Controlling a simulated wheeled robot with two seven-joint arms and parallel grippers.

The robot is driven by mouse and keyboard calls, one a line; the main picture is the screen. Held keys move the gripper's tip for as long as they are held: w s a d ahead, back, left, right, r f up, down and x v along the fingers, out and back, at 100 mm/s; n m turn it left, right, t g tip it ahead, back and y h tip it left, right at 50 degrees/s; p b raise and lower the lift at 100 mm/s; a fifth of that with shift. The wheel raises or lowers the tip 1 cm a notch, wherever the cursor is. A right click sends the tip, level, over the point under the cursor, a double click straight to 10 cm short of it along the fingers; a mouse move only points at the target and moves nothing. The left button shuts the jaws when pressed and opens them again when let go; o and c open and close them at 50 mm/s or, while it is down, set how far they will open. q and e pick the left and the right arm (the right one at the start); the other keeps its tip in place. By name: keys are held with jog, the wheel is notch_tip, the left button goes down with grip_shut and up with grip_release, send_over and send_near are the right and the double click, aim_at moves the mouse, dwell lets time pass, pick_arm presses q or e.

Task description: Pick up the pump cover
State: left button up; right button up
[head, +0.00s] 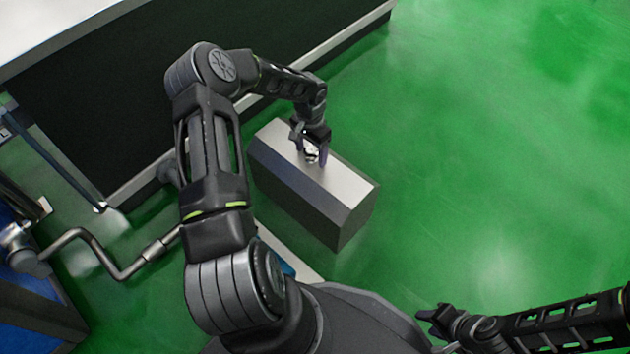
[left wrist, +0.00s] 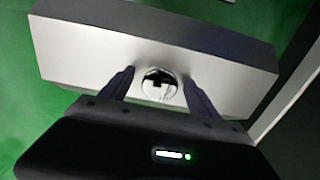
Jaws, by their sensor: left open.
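The pump cover (left wrist: 159,85) is a small, shiny, round metal piece on the pale top of a box (left wrist: 95,60). In the left wrist view it lies between the two fingers of my left gripper (left wrist: 160,82), which is open around it. Whether the fingers touch it cannot be told. In the head view my left gripper (head: 312,157) reaches down to the box top (head: 345,184), and the pump cover (head: 312,153) is partly hidden by the fingers. My right gripper (head: 440,318) is at the lower right, away from the box; its jaw state is unclear.
The box stands on an open green floor (head: 500,150). A long dark counter (head: 120,110) with a pale top runs behind it at the left. A bent metal pipe (head: 85,240) and a blue unit (head: 35,315) are at the lower left. The floor to the right is clear.

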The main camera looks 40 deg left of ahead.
pick_arm(q)
jog(key=shift+c, duration=0.2)
grip_shut()
dwell(0.6)
